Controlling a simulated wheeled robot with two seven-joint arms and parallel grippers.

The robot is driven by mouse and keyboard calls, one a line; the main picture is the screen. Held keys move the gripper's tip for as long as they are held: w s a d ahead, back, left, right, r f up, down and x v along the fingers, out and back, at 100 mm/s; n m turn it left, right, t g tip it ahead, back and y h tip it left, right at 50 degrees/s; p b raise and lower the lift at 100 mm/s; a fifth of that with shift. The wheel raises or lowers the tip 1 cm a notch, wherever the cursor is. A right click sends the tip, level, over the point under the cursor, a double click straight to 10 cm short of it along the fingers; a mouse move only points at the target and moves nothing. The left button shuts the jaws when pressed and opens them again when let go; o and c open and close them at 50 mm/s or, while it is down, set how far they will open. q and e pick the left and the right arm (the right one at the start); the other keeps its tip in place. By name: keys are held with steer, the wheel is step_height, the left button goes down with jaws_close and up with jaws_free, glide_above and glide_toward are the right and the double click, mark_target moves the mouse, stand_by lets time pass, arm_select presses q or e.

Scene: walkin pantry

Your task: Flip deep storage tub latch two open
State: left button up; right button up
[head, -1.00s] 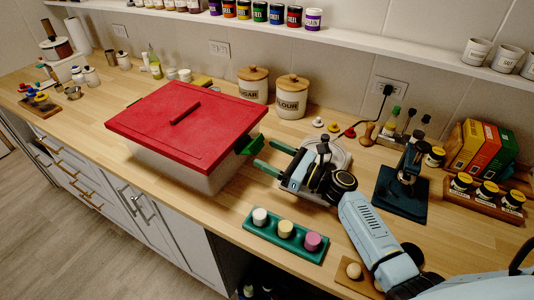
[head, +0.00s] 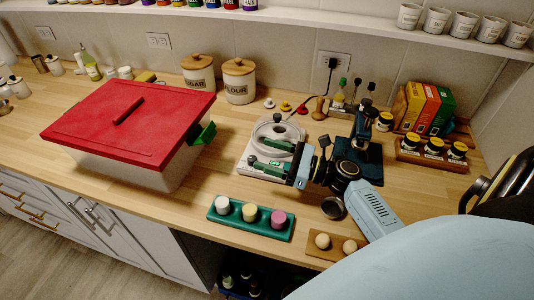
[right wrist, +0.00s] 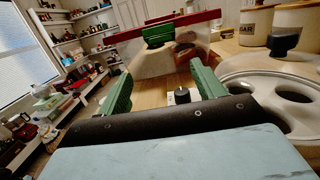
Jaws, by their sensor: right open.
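The deep storage tub has a clear body (head: 150,172) and a red lid (head: 150,130). It stands on the counter at left in the head view. One green latch (head: 203,133) juts outward from its right side by the lid's rim. The latch also shows on the tub's near face in the right wrist view (right wrist: 158,36). My right gripper (head: 254,154) is open and empty, right of the latch and clear of it. Its green fingers point toward the tub. The tub's far sides are hidden, and I see no other latch. My left gripper is out of view.
A white round-dialled scale (head: 275,133) lies beside my right gripper. A green tray (head: 250,229) with three capped jars is in front. Sugar (head: 198,73) and flour (head: 239,82) canisters stand behind. A dark blue stand (head: 362,150) is to the right. Bare counter separates tub and gripper.

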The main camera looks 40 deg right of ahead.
mark_target(212, 135)
steer(key=w+a+r+n+g+h, duration=0.2)
steer(key=w+a+r+n+g, duration=0.5)
steer(key=n, duration=1.3)
steer(key=s+d+r+n+t+h, duration=0.25)
steer(key=s+d+n, duration=0.35)
steer(key=n, duration=1)
steer(key=shift+y, duration=0.35)
steer(key=x, duration=0.4)
steer(key=b+x, duration=0.1)
steer(key=x, duration=0.3)
steer(key=b+x, duration=0.1)
steer(key=x, duration=0.4)
steer(key=shift+d+f, duration=0.1)
steer(key=shift+f, duration=0.3)
